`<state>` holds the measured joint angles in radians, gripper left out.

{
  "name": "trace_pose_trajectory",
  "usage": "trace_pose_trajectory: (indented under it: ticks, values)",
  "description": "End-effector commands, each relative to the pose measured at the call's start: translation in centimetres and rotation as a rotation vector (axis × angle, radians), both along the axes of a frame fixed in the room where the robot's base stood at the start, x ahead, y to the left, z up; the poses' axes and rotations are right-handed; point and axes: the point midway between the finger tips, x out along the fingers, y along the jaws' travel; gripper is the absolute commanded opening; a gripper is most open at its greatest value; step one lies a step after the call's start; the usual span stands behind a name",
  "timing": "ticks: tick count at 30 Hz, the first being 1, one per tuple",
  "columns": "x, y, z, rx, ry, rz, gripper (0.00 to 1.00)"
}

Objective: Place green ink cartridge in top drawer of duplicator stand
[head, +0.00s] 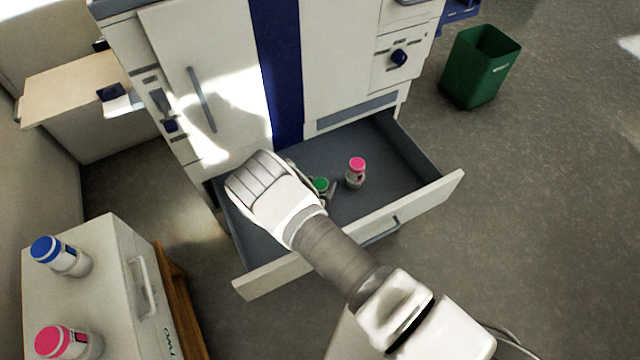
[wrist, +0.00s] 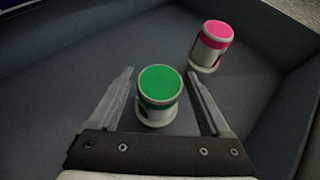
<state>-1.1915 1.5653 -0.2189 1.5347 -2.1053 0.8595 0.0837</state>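The green ink cartridge (head: 320,184) is inside the open grey drawer (head: 425,203) of the white duplicator stand (head: 340,50), partly hidden by my gripper (head: 322,190) in the head view. In the wrist view, the green-capped cartridge (wrist: 160,85) stands upright over the drawer floor (wrist: 70,75). My gripper (wrist: 160,75) is open there, with one finger on each side of the cartridge and visible gaps to both. I cannot tell whether the cartridge's base touches the floor.
A pink-capped cartridge (head: 356,172) stands in the drawer to the right; it also shows in the wrist view (wrist: 211,45). A white cabinet (head: 105,290) at left bears a blue-capped cartridge (head: 62,255) and a pink-capped one (head: 68,342). A green bin (head: 482,65) stands at right.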

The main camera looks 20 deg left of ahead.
Motion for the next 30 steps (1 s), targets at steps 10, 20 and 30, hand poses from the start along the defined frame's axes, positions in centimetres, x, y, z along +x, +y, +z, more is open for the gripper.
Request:
trace_pose_trajectory:
  ticks: [10, 20, 30]
  values:
    - [0.0, 0.0, 0.1, 0.001, 0.000, 0.000, 0.94]
    - [-4.0, -0.3, 2.9, -0.001, 0.002, 0.003, 0.94]
    - [-9.4, -1.0, 5.7, 0.001, 0.001, 0.000, 0.94]
